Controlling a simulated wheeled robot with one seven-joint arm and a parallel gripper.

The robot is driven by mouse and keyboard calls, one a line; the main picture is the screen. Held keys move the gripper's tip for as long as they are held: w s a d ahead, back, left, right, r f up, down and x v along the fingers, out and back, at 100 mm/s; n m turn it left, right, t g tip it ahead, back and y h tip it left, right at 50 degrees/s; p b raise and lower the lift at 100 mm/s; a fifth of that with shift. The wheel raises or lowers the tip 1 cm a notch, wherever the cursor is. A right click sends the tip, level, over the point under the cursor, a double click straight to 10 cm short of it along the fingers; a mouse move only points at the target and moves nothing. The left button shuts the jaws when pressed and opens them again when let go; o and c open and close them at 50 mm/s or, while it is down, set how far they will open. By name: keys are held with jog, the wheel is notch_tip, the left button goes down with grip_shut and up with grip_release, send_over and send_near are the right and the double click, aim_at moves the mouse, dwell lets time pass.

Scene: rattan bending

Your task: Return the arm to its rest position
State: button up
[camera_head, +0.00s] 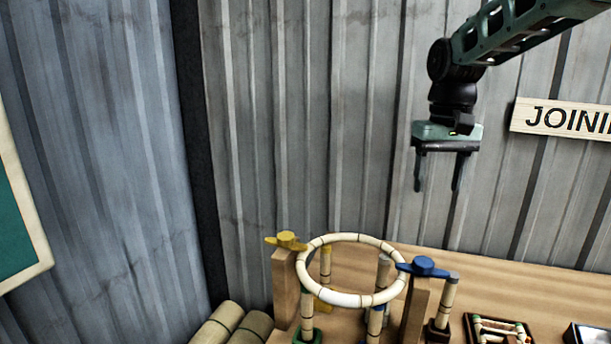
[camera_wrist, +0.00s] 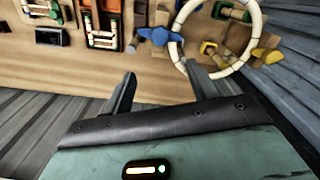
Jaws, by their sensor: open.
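My gripper (camera_head: 438,172) hangs from the arm at the upper right in the head view, fingers pointing down. Its two fingers are apart with nothing between them. It is in the air above and to the right of a pale rattan ring (camera_head: 344,299). The gripper also shows in the wrist view (camera_wrist: 158,90), with both fingers spread over the table. The ring shows there too (camera_wrist: 176,43), close to the right fingertip in the picture.
The ring is between a post with a yellow knob (camera_head: 286,241) and one with a blue knob (camera_head: 424,266) on a wooden table (camera_head: 510,290). Trays with rattan pieces (camera_head: 474,322) are at the right. Rolled bundles (camera_head: 222,322) lie at lower left. A "JOINI" sign (camera_head: 560,118) hangs on the corrugated wall.

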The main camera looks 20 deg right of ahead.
jog(key=s+a+f+n+b, duration=0.15)
jog(key=s+a+f, duration=0.25)
jog(key=a, duration=0.4)
jog(key=s+a+f+n+b, duration=0.1)
jog(key=s+a+f+n, duration=0.3)
jog(key=a, duration=0.4)
jog(key=s+a+f+n+b, duration=0.1)
jog(key=s+a+f, duration=0.3)
jog(key=s, duration=0.4)
jog(key=s+a+f+n+b, duration=0.1)
jog(key=s+a+f+n, duration=0.3)
jog(key=s+f, duration=0.2)
jog(key=shift+s+a+f+y, duration=0.3)
jog(key=shift+s+f, duration=0.1)
jog(key=shift+s, duration=0.75)
